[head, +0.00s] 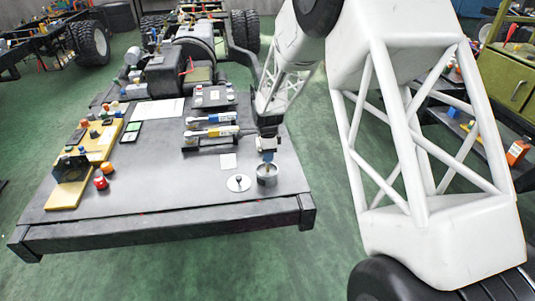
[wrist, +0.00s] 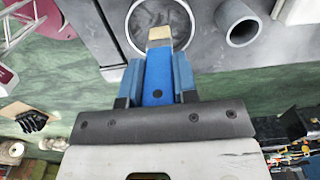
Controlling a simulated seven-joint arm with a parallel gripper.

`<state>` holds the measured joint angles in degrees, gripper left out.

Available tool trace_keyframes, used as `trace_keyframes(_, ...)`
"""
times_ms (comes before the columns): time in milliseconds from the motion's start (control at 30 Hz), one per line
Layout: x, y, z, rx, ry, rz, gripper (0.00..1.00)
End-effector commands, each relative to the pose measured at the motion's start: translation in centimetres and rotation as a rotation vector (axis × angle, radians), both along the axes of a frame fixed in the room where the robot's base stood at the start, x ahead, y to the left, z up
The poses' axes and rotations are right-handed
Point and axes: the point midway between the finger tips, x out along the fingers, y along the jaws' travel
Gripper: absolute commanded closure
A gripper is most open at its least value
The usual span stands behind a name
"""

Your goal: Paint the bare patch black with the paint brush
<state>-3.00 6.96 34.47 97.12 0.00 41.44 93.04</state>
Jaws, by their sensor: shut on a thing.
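My gripper (wrist: 158,82) is shut on the paint brush (wrist: 159,66), a blue body with pale tan bristles at its tip. In the wrist view the bristles overlap the near part of the open round metal can (wrist: 131,22). A pale square patch (head: 228,161) shows on the dark bench, left of the can and behind a white round disc with a knob (head: 238,183).
Yellow-handled and blue-handled tools (head: 212,132) lie in a rack behind the patch. A yellow board (head: 62,201) with several small parts and red pots (head: 100,181) stands left. A grey ring-shaped cylinder (wrist: 238,22) is beside the can. The bench's front middle is clear.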

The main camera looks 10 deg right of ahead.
Motion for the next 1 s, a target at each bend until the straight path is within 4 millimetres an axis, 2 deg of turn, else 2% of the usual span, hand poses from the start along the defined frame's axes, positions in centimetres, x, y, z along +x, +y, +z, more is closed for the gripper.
trace_keyframes(1000,0.01,0.0,-0.86,0.0,0.0,0.0,0.96)
